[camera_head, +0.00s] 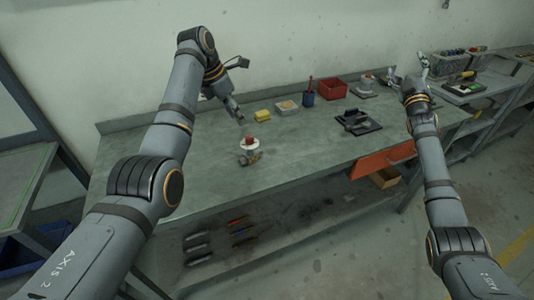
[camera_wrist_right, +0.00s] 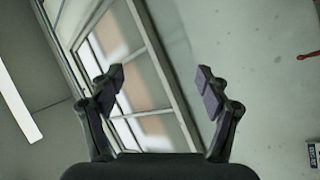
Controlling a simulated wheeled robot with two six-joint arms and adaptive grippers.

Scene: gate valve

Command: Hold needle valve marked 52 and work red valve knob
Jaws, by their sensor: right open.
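A small valve with a red knob (camera_head: 248,141) and a pale disc under the knob stands on the grey-green workbench (camera_head: 200,160), left of the middle. Its brass-coloured body (camera_head: 249,157) is low on the bench top. No number can be read on it. My left gripper (camera_head: 236,112) hangs above and behind the valve, apart from it, pointing down; its fingers are too small to judge. My right gripper (camera_head: 420,66) is raised at the far right, away from the valve. In the right wrist view its fingers (camera_wrist_right: 162,85) are spread wide with nothing between them.
Along the back of the bench are a yellow block (camera_head: 262,116), a small open box (camera_head: 287,107), a blue cup (camera_head: 308,99) and a red bin (camera_head: 332,88). A black fixture (camera_head: 358,123) sits at right. An orange drawer front (camera_head: 383,160) juts from the front edge. Bench around the valve is clear.

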